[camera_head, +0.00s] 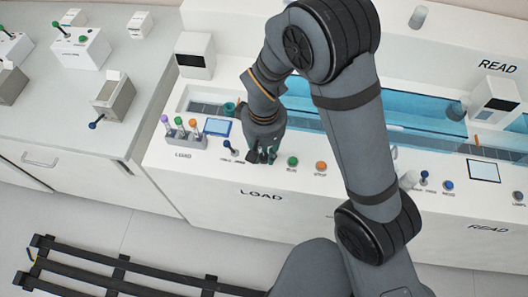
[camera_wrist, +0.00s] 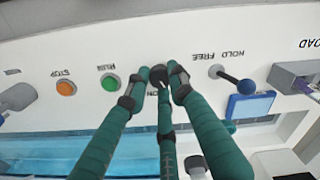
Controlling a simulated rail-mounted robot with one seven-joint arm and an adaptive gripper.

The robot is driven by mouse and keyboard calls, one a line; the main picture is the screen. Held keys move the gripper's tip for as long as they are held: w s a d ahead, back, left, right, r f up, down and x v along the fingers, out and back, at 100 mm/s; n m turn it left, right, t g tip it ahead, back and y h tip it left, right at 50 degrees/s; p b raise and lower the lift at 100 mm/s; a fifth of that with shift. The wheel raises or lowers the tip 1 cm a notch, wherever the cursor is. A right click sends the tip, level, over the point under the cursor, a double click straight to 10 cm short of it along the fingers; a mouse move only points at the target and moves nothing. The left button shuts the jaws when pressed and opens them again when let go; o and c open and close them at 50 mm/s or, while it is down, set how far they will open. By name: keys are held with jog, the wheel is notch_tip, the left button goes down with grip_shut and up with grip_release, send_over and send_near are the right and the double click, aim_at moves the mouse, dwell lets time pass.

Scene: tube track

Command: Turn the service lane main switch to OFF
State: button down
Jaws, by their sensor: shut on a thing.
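My gripper (camera_head: 262,157) is at the front panel marked LOAD, between the blue hold/free lever (camera_head: 228,144) and the green button (camera_head: 293,161). In the wrist view its green fingers (camera_wrist: 160,84) are closed around a small dark switch knob (camera_wrist: 158,72) on the white panel. A label beside the knob is partly covered by the fingers; letters like "ON" show. The words "service lane" cannot be read. In the head view the gripper hides the knob.
The green RUN button (camera_wrist: 109,82) and orange STOP button (camera_wrist: 66,88) are close beside the fingers. The HOLD/FREE lever (camera_wrist: 236,80) is on the other side. A rack of colour-capped tubes (camera_head: 181,136) stands left of my gripper. Devices with levers (camera_head: 113,97) stand on the left bench.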

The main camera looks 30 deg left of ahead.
aim_at(264, 156)
dwell(0.3)
jog(key=c, duration=1.5)
grip_release()
notch_tip(264, 156, up, 12)
jog(key=shift+r, duration=0.1)
notch_tip(264, 156, down, 12)
jog(key=shift+f, duration=0.1)
